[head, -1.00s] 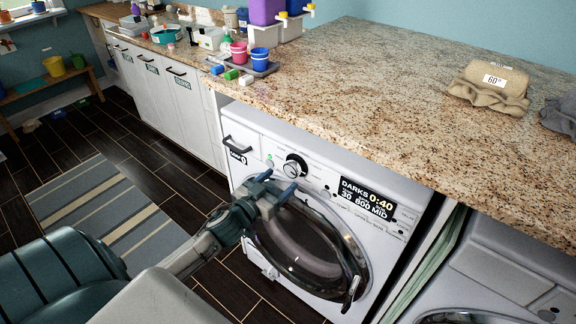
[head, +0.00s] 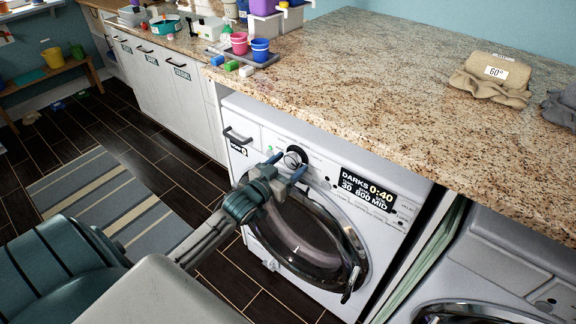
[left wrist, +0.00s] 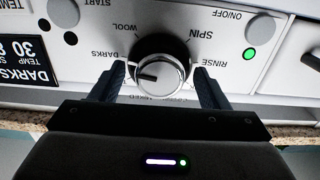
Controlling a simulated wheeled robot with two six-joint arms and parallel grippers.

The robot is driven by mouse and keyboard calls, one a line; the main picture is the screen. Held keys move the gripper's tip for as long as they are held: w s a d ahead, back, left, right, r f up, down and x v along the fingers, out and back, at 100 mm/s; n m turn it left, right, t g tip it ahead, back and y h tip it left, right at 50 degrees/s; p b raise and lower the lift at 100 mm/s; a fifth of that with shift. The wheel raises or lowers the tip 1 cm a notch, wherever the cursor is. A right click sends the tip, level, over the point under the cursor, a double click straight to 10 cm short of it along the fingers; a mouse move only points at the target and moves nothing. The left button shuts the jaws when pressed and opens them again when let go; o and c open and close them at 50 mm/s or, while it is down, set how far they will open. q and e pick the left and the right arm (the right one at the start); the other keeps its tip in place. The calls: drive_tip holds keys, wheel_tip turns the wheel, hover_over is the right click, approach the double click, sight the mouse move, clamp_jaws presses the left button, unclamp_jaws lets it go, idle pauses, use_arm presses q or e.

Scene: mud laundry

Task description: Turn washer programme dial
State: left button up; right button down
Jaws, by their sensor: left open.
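The washer's programme dial (head: 294,157) is a black ring with a silver knob on the white washer's (head: 402,222) front panel. In the left wrist view the dial (left wrist: 161,72) appears upside down, its pointer line toward the DARKS label. My left gripper (head: 287,166) is open just in front of the dial. In the left wrist view its two dark fingers (left wrist: 162,88) stand on either side of the dial's lower part, with gaps between them and the knob. The display (head: 367,193) reads DARKS 0:40. My right gripper is not in view.
The round glass door (head: 305,245) lies below the dial. A granite counter (head: 390,90) overhangs the panel. A striped rug (head: 95,205) lies on the floor.

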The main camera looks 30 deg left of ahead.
use_arm(q)
drive_tip(key=shift+c, duration=0.4)
drive_tip(key=c, duration=0.9)
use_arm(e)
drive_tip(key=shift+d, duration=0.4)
use_arm(q)
drive_tip(key=shift+m, duration=0.4)
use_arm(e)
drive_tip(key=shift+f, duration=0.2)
use_arm(q)
drive_tip(key=m+b, duration=0.2)
drive_tip(key=m, duration=0.1)
drive_tip(key=shift+f+m, duration=0.1)
drive_tip(key=shift+m, duration=0.2)
drive_tip(key=shift+m+b, duration=0.55)
drive_tip(key=shift+m, duration=0.45)
drive_tip(key=shift+a+m+b, duration=0.1)
drive_tip(key=shift+m+b, duration=0.2)
drive_tip(key=shift+m, duration=0.5)
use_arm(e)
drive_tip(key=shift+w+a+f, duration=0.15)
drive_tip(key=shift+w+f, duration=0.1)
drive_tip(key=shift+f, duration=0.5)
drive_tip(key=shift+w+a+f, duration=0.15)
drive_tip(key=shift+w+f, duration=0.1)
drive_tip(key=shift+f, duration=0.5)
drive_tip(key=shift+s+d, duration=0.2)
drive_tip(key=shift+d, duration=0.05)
use_arm(q)
drive_tip(key=o, duration=1)
